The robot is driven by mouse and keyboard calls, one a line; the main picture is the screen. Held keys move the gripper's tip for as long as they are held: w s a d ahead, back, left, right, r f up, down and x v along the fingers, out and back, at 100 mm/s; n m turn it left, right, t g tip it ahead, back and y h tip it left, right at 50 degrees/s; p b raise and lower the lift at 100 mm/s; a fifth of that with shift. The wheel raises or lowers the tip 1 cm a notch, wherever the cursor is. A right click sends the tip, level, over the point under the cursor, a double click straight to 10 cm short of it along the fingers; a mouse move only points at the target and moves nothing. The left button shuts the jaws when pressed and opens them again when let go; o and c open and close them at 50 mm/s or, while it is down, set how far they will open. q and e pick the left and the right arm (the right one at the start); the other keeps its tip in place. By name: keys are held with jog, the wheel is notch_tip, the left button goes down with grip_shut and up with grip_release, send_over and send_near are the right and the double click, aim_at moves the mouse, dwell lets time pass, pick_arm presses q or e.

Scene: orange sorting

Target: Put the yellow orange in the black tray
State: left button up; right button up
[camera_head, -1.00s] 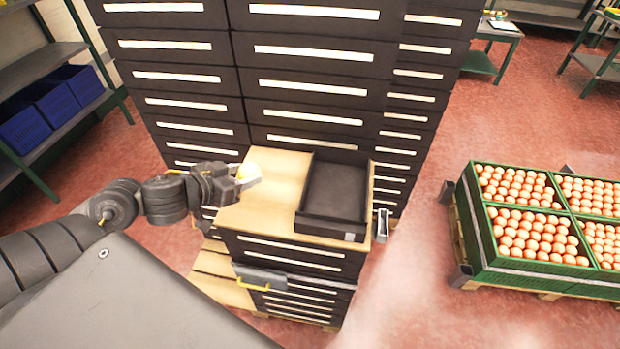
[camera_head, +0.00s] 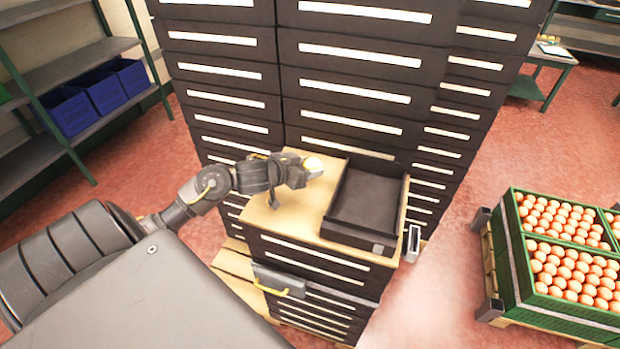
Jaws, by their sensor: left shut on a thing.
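The black tray (camera_head: 340,222) lies on the wooden top of a low drawer cabinet, and it looks empty. My left gripper (camera_head: 313,170) is above the cabinet top, just left of the tray's far left corner. It is shut on the yellow orange (camera_head: 313,163), a small pale yellow ball at its fingertips. The gripper hides part of the orange. The orange is outside the tray's outline in this view. My right gripper is not in view.
Tall dark drawer cabinets (camera_head: 350,75) stand right behind the low drawer cabinet (camera_head: 310,262). Green crates (camera_head: 565,310) of orange-coloured fruit stand at the right. Shelves with blue bins (camera_head: 68,115) are at the left. Bare wooden top (camera_head: 285,215) shows left of the tray.

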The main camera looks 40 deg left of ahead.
pick_arm(q)
jog(key=shift+w+f, duration=0.55)
jog(key=shift+f, duration=0.15)
jog(key=shift+a+f, duration=0.1)
jog(key=shift+f, duration=1.4)
jog(key=o, duration=1)
jog(key=shift+f, duration=0.15)
jog(key=shift+r, duration=0.2)
jog(key=v, duration=1.2)
